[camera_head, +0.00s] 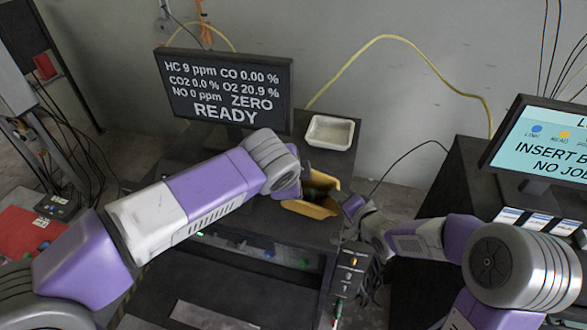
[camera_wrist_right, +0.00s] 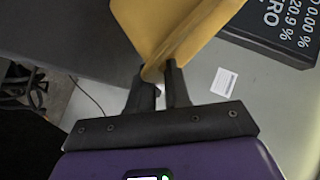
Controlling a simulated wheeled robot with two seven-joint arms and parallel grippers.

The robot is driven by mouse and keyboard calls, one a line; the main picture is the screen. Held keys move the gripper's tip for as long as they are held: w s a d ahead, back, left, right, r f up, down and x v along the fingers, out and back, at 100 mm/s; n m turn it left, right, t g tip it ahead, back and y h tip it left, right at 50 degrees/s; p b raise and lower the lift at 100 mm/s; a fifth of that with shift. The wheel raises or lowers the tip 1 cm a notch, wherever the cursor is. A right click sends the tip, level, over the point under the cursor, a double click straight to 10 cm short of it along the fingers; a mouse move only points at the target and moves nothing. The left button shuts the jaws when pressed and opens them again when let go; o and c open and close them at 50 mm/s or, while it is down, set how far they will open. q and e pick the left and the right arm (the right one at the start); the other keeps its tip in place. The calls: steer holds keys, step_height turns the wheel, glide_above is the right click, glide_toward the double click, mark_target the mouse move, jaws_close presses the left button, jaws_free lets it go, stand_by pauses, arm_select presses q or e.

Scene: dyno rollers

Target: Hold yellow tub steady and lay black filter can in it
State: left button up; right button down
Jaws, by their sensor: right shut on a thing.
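The yellow tub (camera_head: 318,210) stands on the dark cart top in the head view, partly covered by my left wrist. My right gripper (camera_head: 351,204) is at the tub's right side. In the right wrist view its two fingers (camera_wrist_right: 160,88) are shut on the wall of the yellow tub (camera_wrist_right: 168,40). My left arm reaches in from the left and ends over the tub's left side; its fingers are hidden behind the wrist or lost in shadow. A dark, partly greenish shape shows inside the tub. I cannot tell whether it is the black filter can, which I cannot make out elsewhere.
A pale shallow tray (camera_head: 331,133) sits behind the tub on the cart. A gas-readout monitor (camera_head: 227,88) stands at the back left of the cart. A second screen (camera_head: 545,150) stands on a dark cabinet at the right. A handheld box (camera_head: 350,268) hangs at the cart's front right.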

steer(key=c, duration=1)
jaws_free()
